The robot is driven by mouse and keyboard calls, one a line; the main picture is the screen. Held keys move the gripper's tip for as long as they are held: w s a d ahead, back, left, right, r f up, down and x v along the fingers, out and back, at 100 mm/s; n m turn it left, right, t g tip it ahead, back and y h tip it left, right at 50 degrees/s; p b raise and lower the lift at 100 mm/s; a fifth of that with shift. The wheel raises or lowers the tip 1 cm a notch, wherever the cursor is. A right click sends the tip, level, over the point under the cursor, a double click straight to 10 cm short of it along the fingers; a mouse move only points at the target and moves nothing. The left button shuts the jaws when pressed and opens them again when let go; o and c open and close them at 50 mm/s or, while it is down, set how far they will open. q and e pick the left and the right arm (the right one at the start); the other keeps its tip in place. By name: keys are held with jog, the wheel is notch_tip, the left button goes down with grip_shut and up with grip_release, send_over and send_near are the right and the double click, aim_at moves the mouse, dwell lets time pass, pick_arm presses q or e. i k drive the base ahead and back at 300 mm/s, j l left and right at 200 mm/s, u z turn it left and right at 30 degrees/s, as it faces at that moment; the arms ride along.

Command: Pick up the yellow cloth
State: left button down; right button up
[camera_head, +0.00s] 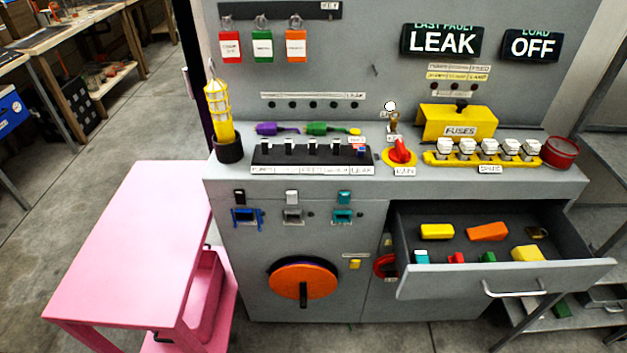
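I cannot tell for sure which thing is the yellow cloth. The open drawer (505,283) at the lower right of the grey console holds two small yellow pieces. One flat yellow block-like piece (437,231) lies at its back left, and a second yellow piece (527,254) lies at its front right. An orange piece (487,231) lies between them at the back. Small teal, red and green pieces lie along the drawer's front. Neither of my grippers is in view.
The console top bears a yellow fuse box (458,122), a red knob (401,151), a switch row (312,158), a yellow caged lamp (219,110) and a red tin (560,152). A pink table (140,240) stands at left. Metal shelves (605,150) stand at right.

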aim_at(529, 253)
jog(key=z, duration=1.55)
